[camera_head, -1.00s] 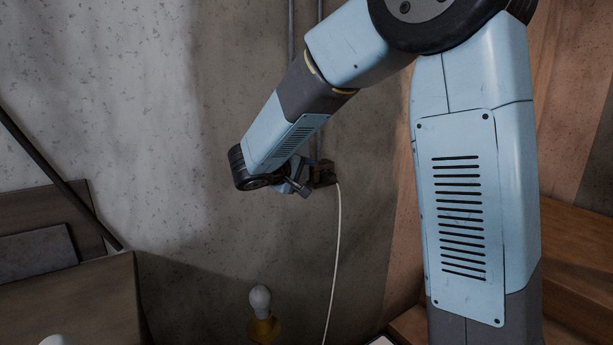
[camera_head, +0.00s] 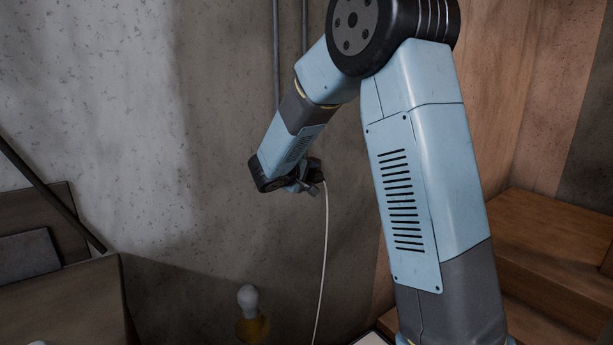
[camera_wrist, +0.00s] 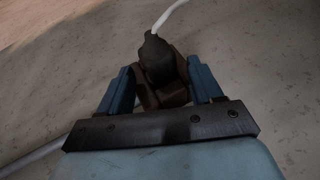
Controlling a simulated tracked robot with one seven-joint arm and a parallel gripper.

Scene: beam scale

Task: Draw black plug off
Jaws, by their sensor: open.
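The black plug (camera_wrist: 155,58) shows in the wrist view with a white cable (camera_wrist: 170,14) leaving its top end. It sits against a brown socket box (camera_wrist: 178,92) on the wall. My gripper (camera_wrist: 160,84) is open, with one blue finger on each side of the plug and box. Gaps show between the fingers and the plug. In the head view my gripper (camera_head: 302,187) is close to the wall at the box (camera_head: 316,172), which my wrist partly hides. The cable (camera_head: 325,240) hangs down from there. The plug itself is hard to make out in that view.
Two grey pipes (camera_head: 277,50) run up the wall above the box. A light bulb (camera_head: 248,298) in a yellow holder stands below. A wooden crate (camera_head: 65,300) and a slanted dark bar (camera_head: 50,195) are at left, wooden steps (camera_head: 550,235) at right.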

